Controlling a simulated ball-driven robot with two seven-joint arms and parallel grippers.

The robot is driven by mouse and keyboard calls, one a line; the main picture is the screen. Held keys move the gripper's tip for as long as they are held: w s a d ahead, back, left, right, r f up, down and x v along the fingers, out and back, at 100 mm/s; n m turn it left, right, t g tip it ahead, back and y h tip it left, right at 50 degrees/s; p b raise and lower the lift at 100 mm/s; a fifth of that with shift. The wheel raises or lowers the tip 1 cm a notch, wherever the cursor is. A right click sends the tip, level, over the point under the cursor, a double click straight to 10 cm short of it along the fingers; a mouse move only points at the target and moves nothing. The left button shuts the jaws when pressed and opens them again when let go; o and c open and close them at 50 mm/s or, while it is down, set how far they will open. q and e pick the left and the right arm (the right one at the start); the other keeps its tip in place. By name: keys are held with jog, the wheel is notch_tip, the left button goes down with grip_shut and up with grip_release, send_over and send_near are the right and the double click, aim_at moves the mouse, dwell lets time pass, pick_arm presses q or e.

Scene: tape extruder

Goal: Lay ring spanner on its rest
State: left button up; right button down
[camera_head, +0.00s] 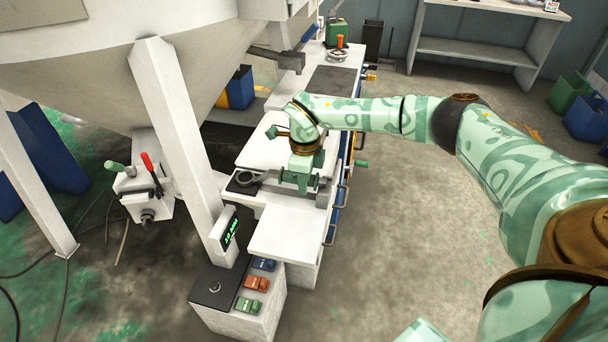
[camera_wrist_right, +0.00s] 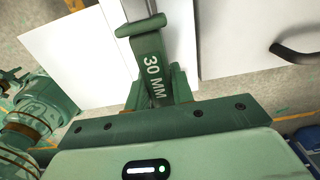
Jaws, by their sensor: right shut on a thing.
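My right gripper (camera_head: 300,182) is over the white bench top and shut on the ring spanner. In the right wrist view the spanner's green grip (camera_wrist_right: 153,68), marked "30 MM", sits between the fingers (camera_wrist_right: 158,92). Its bare metal shaft (camera_wrist_right: 137,9) runs out of the top of that picture, so the ring end is cut off there. In the head view the gripper hides most of the spanner. I cannot make out the rest clearly.
A slanted white post (camera_head: 176,130) with a green display stands left of the bench. A control box (camera_head: 236,312) with coloured switches is in front. The bench's near white top (camera_head: 287,232) is clear. Drawer handles (camera_head: 331,235) stick out on the right.

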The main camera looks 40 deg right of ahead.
jog(key=c, duration=1.1)
grip_release()
notch_tip(320, 180, up, 16)
jog(key=p, duration=0.4)
jog(key=shift+r+p, duration=0.1)
jog(key=shift+p, duration=0.3)
